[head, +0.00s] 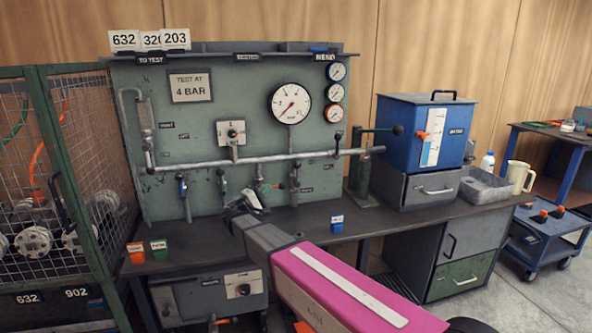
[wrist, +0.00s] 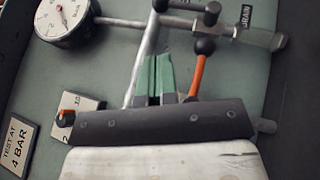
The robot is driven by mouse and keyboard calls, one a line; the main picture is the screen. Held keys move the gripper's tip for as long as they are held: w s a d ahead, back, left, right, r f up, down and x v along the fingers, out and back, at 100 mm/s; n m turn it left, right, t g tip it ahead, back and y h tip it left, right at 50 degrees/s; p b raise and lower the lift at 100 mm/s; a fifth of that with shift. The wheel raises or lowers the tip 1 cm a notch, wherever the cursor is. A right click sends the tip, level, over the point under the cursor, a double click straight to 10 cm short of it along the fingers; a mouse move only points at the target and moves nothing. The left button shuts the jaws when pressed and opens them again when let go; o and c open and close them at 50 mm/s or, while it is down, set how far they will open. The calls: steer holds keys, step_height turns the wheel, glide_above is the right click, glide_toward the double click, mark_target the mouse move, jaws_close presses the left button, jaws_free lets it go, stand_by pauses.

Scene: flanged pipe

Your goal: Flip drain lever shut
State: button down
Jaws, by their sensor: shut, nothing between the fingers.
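The drain valve (wrist: 250,34) is a grey body on a thin pipe, with the DRAIN label (wrist: 246,18) beside it at the top right of the wrist view. A dark lever with rounded ends (wrist: 188,8) crosses beside this valve at the top edge. An orange lever with a black ball knob (wrist: 205,47) stands just right of my fingers. I cannot tell for certain which lever belongs to the drain. My gripper (wrist: 156,72) is shut and empty, its green-faced fingers together. In the head view my gripper (head: 244,201) is in front of the panel's lower pipework, partly hiding it.
The panel holds a large gauge (head: 290,103), a selector plate (head: 231,132) and a horizontal pipe (head: 260,158). Orange and green boxes (head: 147,250) stand on the bench at left. A blue tank (head: 426,130) stands at right, a wire cage (head: 60,180) at far left.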

mark_target(296, 167)
stand_by(0.3)
steer(key=x, duration=1.4)
steer(key=shift+r, duration=0.1)
steer(key=shift+w+d+r+m+g+y, duration=0.15)
steer(key=shift+d+r+m+g+y, duration=0.2)
steer(key=shift+d+m+g, duration=0.3)
steer(key=w+d+f+m+g+y, duration=0.3)
steer(key=d+f+m+g+y, duration=0.2)
steer(key=d+g+y, duration=0.2)
steer(key=shift+d+f+y, duration=0.2)
steer(key=shift+d+y, duration=1.1)
steer(key=shift+y, duration=1.05)
steer(key=shift+d+f+m, duration=0.1)
steer(key=shift+f+m, duration=0.1)
steer(key=shift+m, duration=0.05)
steer(key=shift+s, duration=0.1)
